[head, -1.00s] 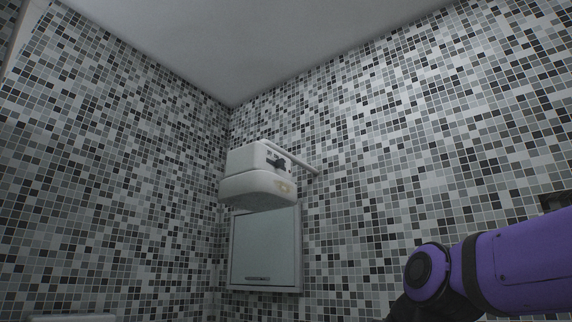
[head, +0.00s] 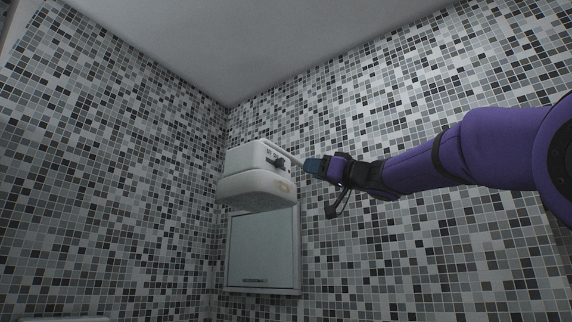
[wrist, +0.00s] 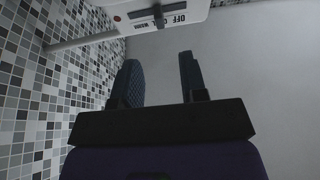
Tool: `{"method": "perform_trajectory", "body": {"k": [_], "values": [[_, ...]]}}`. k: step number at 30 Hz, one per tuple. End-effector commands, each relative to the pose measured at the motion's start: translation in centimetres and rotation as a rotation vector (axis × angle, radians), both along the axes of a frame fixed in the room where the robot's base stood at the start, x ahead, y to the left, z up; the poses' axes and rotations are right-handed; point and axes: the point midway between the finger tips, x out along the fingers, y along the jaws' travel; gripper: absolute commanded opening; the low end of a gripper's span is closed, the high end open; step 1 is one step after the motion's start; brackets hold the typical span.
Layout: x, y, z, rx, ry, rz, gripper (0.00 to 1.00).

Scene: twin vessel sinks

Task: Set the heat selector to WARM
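The heat selector is a small dark lever on the side of a white shower heater (head: 256,186) high on the wall. It shows in the head view (head: 276,161) and at the top of the wrist view (wrist: 158,15). OFF is legible beside it, with two more labels, the end one seeming to read WARM. I cannot tell which label the lever points to. My gripper (wrist: 160,62) is open and empty, its two dark fingers apart. In the head view my gripper (head: 320,187) is just right of the heater, and the fingers do not visibly touch the selector.
A white pipe (wrist: 85,41) joins the heater to the mosaic-tiled wall and runs close to my gripper. A mirrored cabinet (head: 262,250) hangs below the heater. The plain ceiling (wrist: 250,80) fills the right of the wrist view.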

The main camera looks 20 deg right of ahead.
Motion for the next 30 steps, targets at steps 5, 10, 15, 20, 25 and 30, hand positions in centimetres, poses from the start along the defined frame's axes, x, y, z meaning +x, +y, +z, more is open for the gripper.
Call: {"method": "perform_trajectory", "body": {"k": [5, 10, 15, 20, 25, 30], "values": [[0.9, 0.4, 0.7, 0.004, -0.012, -0.003, 0.39], [2.9, 1.9, 1.7, 0.003, -0.011, -0.001, 0.39], [5.3, 3.6, 2.8, 0.005, -0.010, 0.000, 0.39], [6.9, 4.8, 3.7, 0.003, -0.012, 0.000, 0.39], [7.9, 5.5, 4.2, 0.003, -0.010, -0.002, 0.39], [8.1, 5.7, 4.4, 0.005, -0.010, -0.002, 0.39]]}}
